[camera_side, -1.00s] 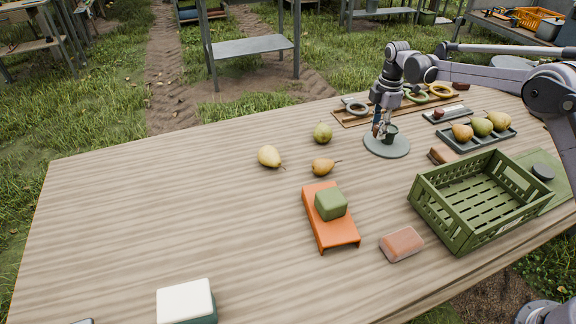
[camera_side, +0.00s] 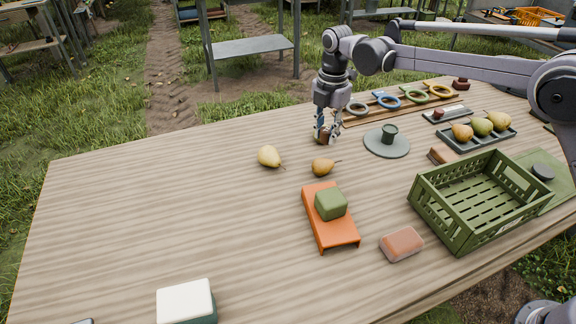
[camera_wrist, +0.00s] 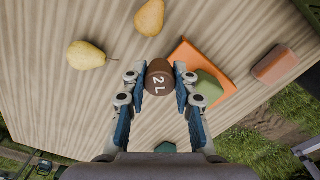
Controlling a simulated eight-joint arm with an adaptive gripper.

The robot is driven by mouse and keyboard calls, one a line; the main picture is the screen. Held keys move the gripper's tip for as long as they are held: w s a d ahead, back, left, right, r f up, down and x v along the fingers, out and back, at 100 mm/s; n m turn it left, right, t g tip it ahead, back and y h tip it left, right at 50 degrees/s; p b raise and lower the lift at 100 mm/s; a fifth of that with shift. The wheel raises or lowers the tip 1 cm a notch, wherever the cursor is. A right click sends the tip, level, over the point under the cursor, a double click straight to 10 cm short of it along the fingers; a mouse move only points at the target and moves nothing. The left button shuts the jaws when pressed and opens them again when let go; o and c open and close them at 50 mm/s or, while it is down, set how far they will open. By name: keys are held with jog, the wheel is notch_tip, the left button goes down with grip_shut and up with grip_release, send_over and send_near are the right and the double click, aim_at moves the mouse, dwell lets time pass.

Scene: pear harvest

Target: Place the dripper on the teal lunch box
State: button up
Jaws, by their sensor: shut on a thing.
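My gripper (camera_side: 325,141) is shut on the dripper, a small brown piece marked "2 L" (camera_wrist: 158,78) that sits between both fingertips in the wrist view. In the side view it is above the table at the back, behind the brownish-yellow pear (camera_side: 322,167), and the fingers partly hide the dripper. The teal lunch box (camera_side: 187,304) with its white lid stands at the front left of the table, well away from my gripper and cut by the lower picture edge.
A yellow pear (camera_side: 268,156) lies left of my gripper. An orange stand (camera_side: 318,220) bears a green block (camera_side: 331,204). A pink block (camera_side: 401,243) and green crate (camera_side: 468,232) are to the right. A dark cup (camera_side: 389,132) stands on a grey disc. The table's left is clear.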

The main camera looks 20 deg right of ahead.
jog(key=s+a+r+n, duration=0.2)
jog(key=s+a+n, duration=0.15)
jog(key=a, duration=0.55)
jog(key=s+a+r+n, duration=0.1)
jog(key=s+a+n, duration=0.1)
jog(key=s+a, duration=0.5)
jog(key=n, duration=0.5)
send_over(183, 300)
jog(key=f, duration=0.2)
jog(key=d+f, duration=0.1)
jog(key=f, duration=0.1)
jog(key=shift+w, duration=0.3)
jog(key=shift+s+a+f, duration=0.25)
jog(key=shift+a+f, duration=0.1)
jog(key=shift+a, duration=0.15)
jog(key=shift+f, duration=2)
jog(key=shift+f, duration=0.15)
jog(key=o, duration=0.8)
